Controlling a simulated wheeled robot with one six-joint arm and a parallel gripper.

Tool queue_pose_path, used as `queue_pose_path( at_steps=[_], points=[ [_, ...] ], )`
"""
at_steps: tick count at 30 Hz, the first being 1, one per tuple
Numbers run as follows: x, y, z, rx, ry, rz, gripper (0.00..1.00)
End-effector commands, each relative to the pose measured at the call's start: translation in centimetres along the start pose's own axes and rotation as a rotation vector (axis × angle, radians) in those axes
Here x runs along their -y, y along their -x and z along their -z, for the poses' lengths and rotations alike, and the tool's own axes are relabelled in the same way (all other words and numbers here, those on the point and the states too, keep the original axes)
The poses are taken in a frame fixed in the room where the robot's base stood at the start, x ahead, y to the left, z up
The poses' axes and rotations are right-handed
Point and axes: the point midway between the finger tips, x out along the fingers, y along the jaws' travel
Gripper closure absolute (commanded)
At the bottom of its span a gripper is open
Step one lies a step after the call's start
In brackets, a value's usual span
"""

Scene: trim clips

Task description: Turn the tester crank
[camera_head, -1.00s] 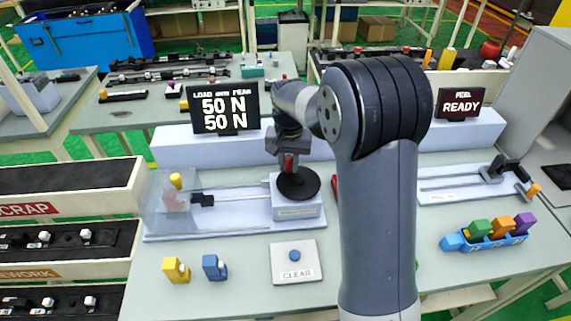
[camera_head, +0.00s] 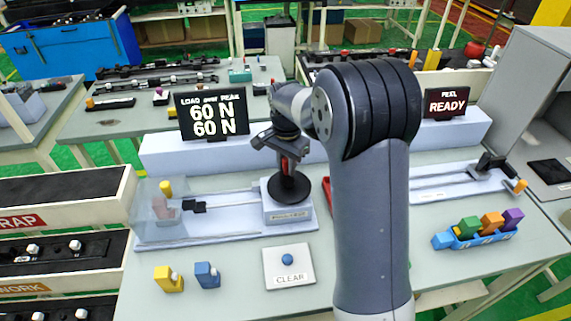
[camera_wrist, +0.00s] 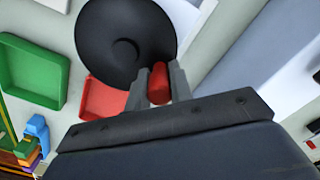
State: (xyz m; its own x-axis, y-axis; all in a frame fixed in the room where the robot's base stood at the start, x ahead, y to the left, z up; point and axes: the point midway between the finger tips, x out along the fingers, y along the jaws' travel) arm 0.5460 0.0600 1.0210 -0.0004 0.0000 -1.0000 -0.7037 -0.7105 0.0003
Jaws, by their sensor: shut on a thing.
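The tester crank is a black round disc (camera_head: 289,187) on a pale block at the right end of the load tester (camera_head: 235,222); it also shows large in the wrist view (camera_wrist: 110,40). Its red handle (camera_wrist: 158,82) stands near the disc's rim. My gripper (camera_wrist: 157,88) is shut on the red handle, with a finger on each side of it. In the head view my gripper (camera_head: 287,160) is above the disc's far side. The load display (camera_head: 212,116) reads 60 N, with peak 60 N.
A CLEAR button pad (camera_head: 289,266), a yellow clip (camera_head: 168,279) and a blue clip (camera_head: 207,275) lie in front of the tester. The peel display (camera_head: 447,103) reads READY. A blue rack (camera_head: 478,238) with colored clips stands right. A green tray (camera_wrist: 32,72) shows in the wrist view.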

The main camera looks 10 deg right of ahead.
Motion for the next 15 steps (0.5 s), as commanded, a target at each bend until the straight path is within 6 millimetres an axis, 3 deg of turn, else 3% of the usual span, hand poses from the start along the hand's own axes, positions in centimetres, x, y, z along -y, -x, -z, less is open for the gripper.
queue_pose_path(
  at_steps=[10,11,15],
  points=[
    [0.03,0.11,0.08,-0.003,-0.002,0.002,1.0],
    [0.03,0.11,0.08,-0.003,-0.002,0.002,0.77],
    [0.02,0.09,0.05,-0.002,-0.001,0.001,0.66]
  ],
)
